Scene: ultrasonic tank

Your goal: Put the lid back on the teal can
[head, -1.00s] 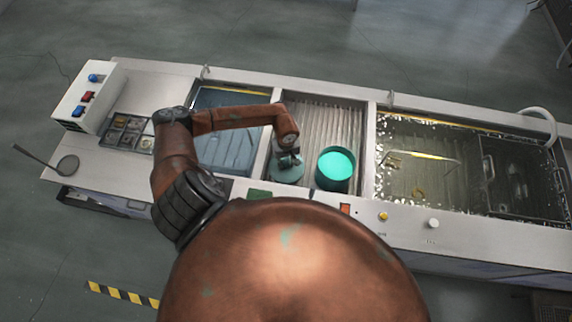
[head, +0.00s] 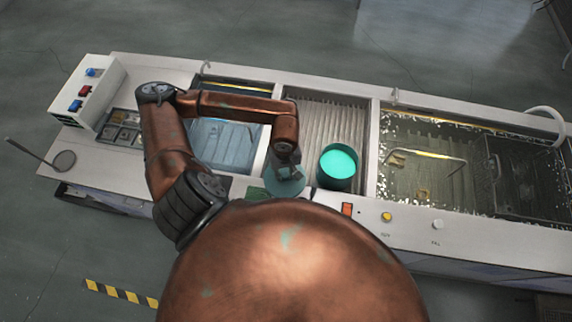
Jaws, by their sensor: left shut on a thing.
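The teal can (head: 338,168) stands upright and open on the ribbed drainboard; its bright teal inside shows from above. My left gripper (head: 285,172) is just left of the can, pointing down, shut on the teal lid (head: 284,187). The lid is a muted teal disc, partly hidden under the gripper. It is apart from the can, near the front edge of the drainboard. Whether it touches the surface I cannot tell. My right gripper is not in view.
The ribbed drainboard (head: 322,120) is clear behind the can. A water-filled tank (head: 222,145) lies to the left and a bubbling tank (head: 425,165) to the right. A control box (head: 88,90), a tray of small parts (head: 122,128) and a strainer (head: 64,160) are at far left.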

